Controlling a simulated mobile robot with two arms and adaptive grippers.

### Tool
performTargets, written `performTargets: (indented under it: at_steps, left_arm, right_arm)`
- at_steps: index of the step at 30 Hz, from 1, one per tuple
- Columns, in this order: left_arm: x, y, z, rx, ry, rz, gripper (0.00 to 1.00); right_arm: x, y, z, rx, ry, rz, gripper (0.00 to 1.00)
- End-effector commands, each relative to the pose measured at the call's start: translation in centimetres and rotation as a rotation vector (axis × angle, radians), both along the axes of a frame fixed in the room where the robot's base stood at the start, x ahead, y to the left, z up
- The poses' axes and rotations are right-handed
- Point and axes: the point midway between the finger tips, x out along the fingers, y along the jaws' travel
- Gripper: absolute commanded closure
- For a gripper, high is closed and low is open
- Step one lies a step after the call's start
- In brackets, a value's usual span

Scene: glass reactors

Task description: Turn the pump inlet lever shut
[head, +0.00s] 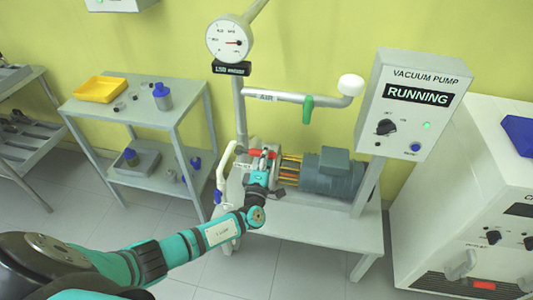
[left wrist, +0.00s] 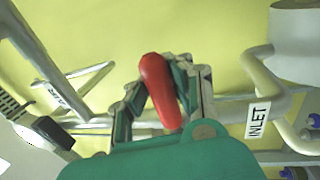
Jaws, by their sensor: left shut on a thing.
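The pump inlet lever is a red handle (left wrist: 160,90), large in the middle of the left wrist view. My left gripper (left wrist: 162,100) is shut on it, with one finger on each side. The pipe beside it carries an INLET label (left wrist: 258,119). In the head view my left gripper (head: 262,162) is at the pump's front end, and a bit of red lever (head: 254,152) shows there. The gripper hides much of the valve. The grey-green pump motor (head: 332,175) lies on the stand to the right. My right gripper is not in view.
A control box (head: 410,105) reads VACUUM PUMP, RUNNING, with a green light. Above the pump runs an AIR pipe (head: 270,96) with a green handle (head: 308,108) hanging down. A gauge (head: 230,42) stands above. A shelf cart with a yellow tray (head: 101,89) is at left.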

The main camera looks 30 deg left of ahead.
Motion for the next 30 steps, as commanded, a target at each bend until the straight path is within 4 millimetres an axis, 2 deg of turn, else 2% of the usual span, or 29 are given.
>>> performTargets:
  at_steps: [1,4,5,12,23,26,30]
  left_arm:
    - [-0.5,-0.3,-1.0,0.006,0.019,-0.007,1.0]
    - [-0.5,-0.3,-1.0,0.007,0.019,-0.007,1.0]
    - [-0.5,-0.3,-1.0,0.007,0.019,-0.007,0.85]
    - [-0.3,-0.2,-0.7,0.006,0.015,-0.004,0.54]
    - [-0.8,-0.3,-0.6,0.004,0.009,-0.003,0.53]
    - [-2.1,-0.5,-0.9,0.002,0.01,-0.003,0.53]
    - [-5.0,-1.2,-1.5,0.003,0.013,-0.004,0.53]
  right_arm:
    - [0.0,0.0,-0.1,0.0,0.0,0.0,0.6]
    - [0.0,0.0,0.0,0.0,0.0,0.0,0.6]
    - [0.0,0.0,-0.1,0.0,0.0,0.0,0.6]
    - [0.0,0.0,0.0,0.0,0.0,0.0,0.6]
    - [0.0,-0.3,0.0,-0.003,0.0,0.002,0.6]
    - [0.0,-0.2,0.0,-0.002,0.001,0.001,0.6]
    - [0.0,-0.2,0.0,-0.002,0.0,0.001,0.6]
